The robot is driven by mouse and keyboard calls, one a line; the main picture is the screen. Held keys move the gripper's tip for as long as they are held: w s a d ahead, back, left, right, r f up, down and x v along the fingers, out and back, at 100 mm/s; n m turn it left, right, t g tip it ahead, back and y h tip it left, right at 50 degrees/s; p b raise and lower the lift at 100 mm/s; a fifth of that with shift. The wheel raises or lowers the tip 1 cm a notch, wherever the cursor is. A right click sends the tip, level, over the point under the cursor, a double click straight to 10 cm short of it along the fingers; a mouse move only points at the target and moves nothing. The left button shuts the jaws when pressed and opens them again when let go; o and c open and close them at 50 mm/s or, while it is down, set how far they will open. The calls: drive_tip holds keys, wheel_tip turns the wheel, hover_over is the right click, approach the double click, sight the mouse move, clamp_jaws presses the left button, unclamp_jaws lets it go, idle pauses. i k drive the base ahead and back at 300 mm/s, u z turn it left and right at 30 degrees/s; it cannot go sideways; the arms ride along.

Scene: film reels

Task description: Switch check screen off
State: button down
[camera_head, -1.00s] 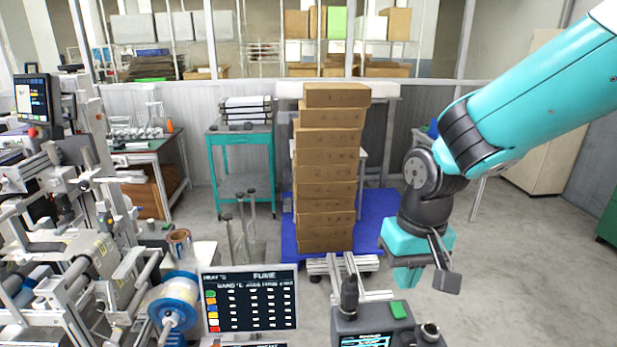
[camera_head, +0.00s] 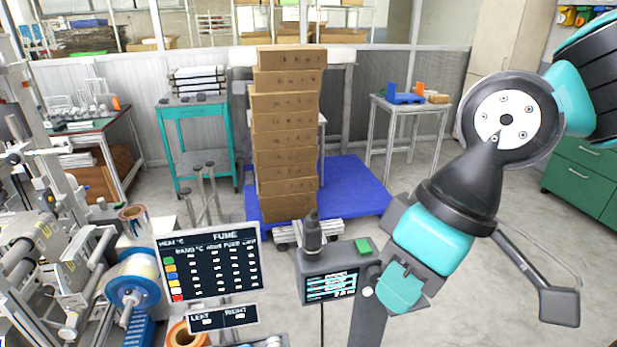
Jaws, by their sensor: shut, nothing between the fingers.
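A small dark box with a lit screen (camera_head: 331,286) stands in the lower middle; it looks like the check screen. Blue and white lines show on its display. A green button (camera_head: 362,246) sits on its top right, and a black knobbed post (camera_head: 312,232) rises behind it. My gripper (camera_head: 398,291) is shut and empty, just right of this box. It overlaps the area beside the box's right side; I cannot tell whether it touches. A larger lit panel headed "FUME" (camera_head: 211,263) stands to the left, with a small LEFT/RIGHT display (camera_head: 222,318) below it.
A tall stack of brown boxes (camera_head: 285,150) stands on a blue pallet (camera_head: 355,187) behind. Rollers and film reels (camera_head: 133,284) crowd the left. A teal cart (camera_head: 197,112) and a small table (camera_head: 409,105) stand at the back. Open grey floor lies to the right.

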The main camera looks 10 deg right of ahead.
sight(364, 248)
drive_tip(key=z, duration=2.7)
drive_tip(key=i, duration=0.6)
drive_tip(key=u, duration=3.3)
